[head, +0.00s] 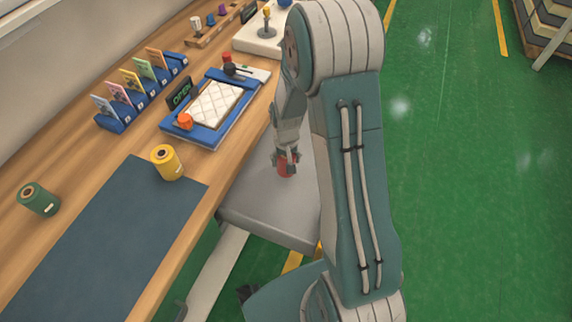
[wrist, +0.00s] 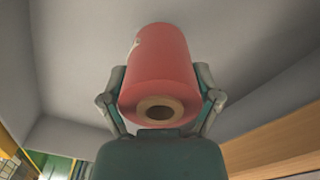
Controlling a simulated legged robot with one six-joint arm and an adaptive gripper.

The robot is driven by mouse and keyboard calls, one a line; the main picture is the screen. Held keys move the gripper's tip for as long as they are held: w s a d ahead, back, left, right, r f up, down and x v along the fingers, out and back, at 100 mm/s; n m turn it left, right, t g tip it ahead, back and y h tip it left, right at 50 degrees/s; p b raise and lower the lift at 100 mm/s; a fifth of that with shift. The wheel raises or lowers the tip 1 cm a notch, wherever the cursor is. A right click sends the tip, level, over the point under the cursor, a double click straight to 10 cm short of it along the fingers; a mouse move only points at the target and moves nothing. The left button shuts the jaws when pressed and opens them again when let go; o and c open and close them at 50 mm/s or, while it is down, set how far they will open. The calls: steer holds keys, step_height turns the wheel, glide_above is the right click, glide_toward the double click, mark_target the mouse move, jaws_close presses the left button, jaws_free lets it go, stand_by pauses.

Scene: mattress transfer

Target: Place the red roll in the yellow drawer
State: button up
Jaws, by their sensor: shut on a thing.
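The red roll (head: 286,165) is between the fingers of my gripper (head: 287,158) in the head view. It is over a grey surface (head: 265,212) beside the wooden table. In the wrist view the red roll (wrist: 160,70) fills the middle, its round core end facing the camera, with a finger of my gripper (wrist: 160,100) against each side. Grey faces (wrist: 70,60) meeting at a corner lie behind it. I cannot tell whether the roll touches the grey surface. No drawer that is clearly yellow shows, and my arm hides part of the grey surface.
The wooden table (head: 95,140) holds a yellow roll (head: 167,163), a green roll (head: 40,199), a dark mat (head: 100,240), a blue tray (head: 205,132) and a blue card rack (head: 117,124). Open green floor (head: 470,170) lies to the right.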

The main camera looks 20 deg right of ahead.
steer(key=shift+w+d+f, duration=0.15)
steer(key=shift+w+f, duration=0.2)
steer(key=shift+f, duration=0.1)
steer(key=shift+w+f, duration=0.1)
steer(key=shift+f, duration=1.5)
steer(key=o, duration=1.1)
